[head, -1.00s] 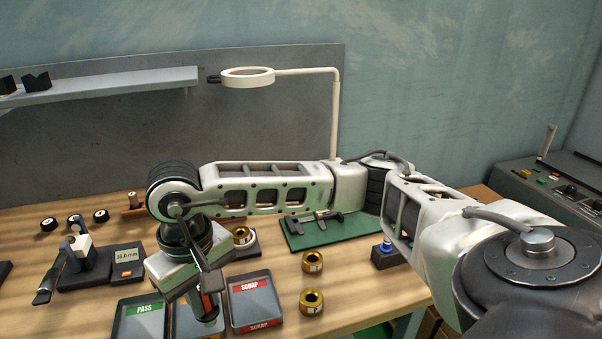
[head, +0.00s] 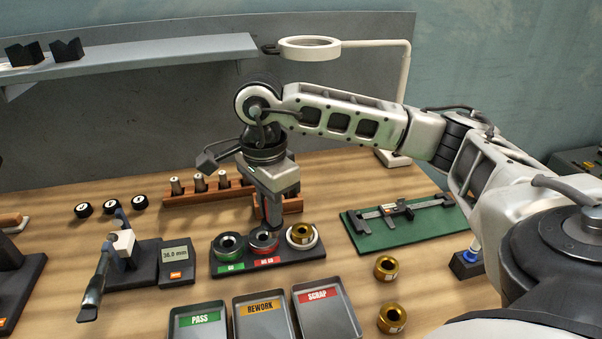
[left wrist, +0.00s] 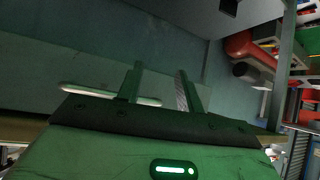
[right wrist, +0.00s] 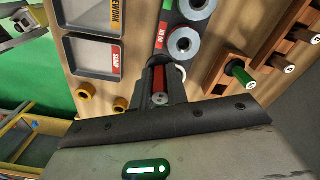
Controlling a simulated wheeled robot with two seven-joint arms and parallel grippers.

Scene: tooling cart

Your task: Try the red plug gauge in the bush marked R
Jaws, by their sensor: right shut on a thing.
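My right gripper (right wrist: 160,92) is shut on the red plug gauge (right wrist: 160,84); its red body and silver end show between the fingers. In the head view this gripper (head: 273,222) points down over the ring stand (head: 285,258), between the red ring (head: 263,241) and a gold bush (head: 301,233) in a white seat. I cannot tell whether the gauge touches anything. Two more gold bushes (head: 387,268) (head: 391,318) stand on the bench at right. The bush letters are too small to read. My left gripper (left wrist: 158,88) is open and empty.
A wooden rack (head: 205,196) with several gauges is behind the stand. A green ring (head: 228,243) sits at the stand's left. Pass (head: 198,336), rework (head: 262,323) and scrap (head: 322,309) trays are in front. A caliper (head: 395,212) lies on a green mat (head: 365,238).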

